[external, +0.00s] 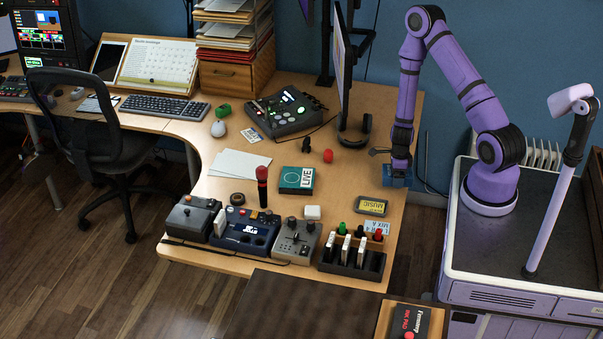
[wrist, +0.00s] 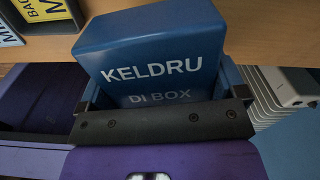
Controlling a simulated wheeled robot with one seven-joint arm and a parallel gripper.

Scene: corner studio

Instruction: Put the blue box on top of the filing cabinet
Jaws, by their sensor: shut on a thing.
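The blue box (external: 398,182) is between the fingers of my gripper (external: 398,172), at the right edge of the desk. In the wrist view the blue box (wrist: 150,55) shows the words "KELDRU DI BOX", and my gripper (wrist: 165,98) is shut on its two sides. The desk edge lies behind the box there. I cannot tell whether the box touches the desk. No filing cabinet is clearly recognisable. A dark brown top (external: 305,312) at the bottom centre is cut off by the frame, so I cannot tell what it belongs to.
A black ink pad box (external: 410,322) lies at the bottom right.

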